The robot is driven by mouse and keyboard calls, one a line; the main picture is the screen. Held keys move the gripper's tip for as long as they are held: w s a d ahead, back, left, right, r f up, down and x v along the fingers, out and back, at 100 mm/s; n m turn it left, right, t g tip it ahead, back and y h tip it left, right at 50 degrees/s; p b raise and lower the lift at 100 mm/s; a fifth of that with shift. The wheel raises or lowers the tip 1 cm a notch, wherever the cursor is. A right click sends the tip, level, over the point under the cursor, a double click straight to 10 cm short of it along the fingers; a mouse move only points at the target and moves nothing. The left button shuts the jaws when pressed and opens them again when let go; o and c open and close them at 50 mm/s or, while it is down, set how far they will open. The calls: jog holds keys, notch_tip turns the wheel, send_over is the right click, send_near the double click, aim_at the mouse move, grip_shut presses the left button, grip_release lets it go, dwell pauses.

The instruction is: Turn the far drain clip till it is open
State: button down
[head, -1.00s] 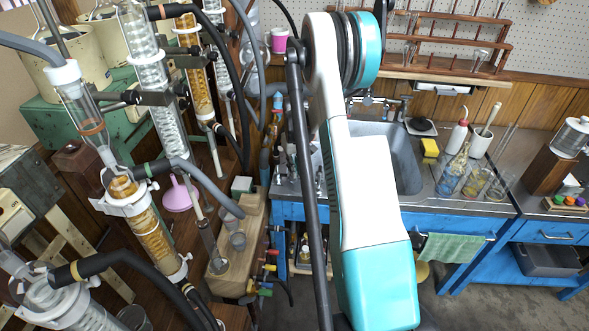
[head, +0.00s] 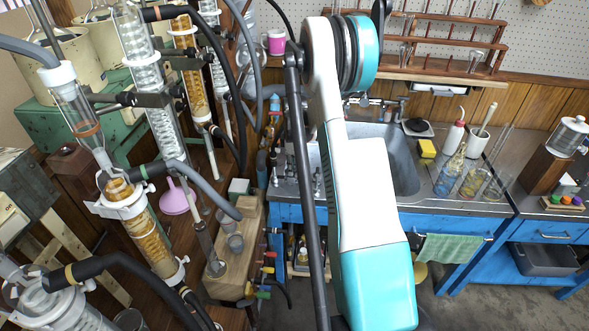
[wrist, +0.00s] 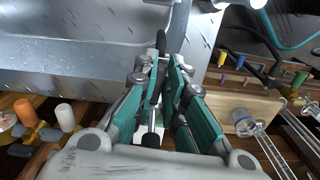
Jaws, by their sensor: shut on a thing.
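My gripper (wrist: 165,62) shows in the wrist view, with its long teal-padded fingers nearly together at the tips. It is shut on a small dark thing (wrist: 161,42) between the fingertips, which I take to be the far drain clip. The fingers hide most of it, so its turn angle cannot be told. In the head view my arm's white and teal links cover the middle, and neither gripper nor clip can be made out there.
The glass reflux columns (head: 140,230) and black hoses (head: 110,268) crowd the left. Colour-handled valves (head: 266,270) sit by the wooden bench (head: 240,262) and show right of the fingers in the wrist view (wrist: 243,62). The metal sink (head: 400,165) stands right of my arm.

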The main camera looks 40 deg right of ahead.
jog(key=shift+w+n, duration=0.1)
jog(key=shift+n, duration=0.6)
jog(key=shift+d, duration=0.1)
jog(key=c, duration=1.7)
grip_release()
jog(key=shift+o, duration=0.2)
jog(key=shift+r, duration=0.15)
notch_tip(320, 180, up, 12)
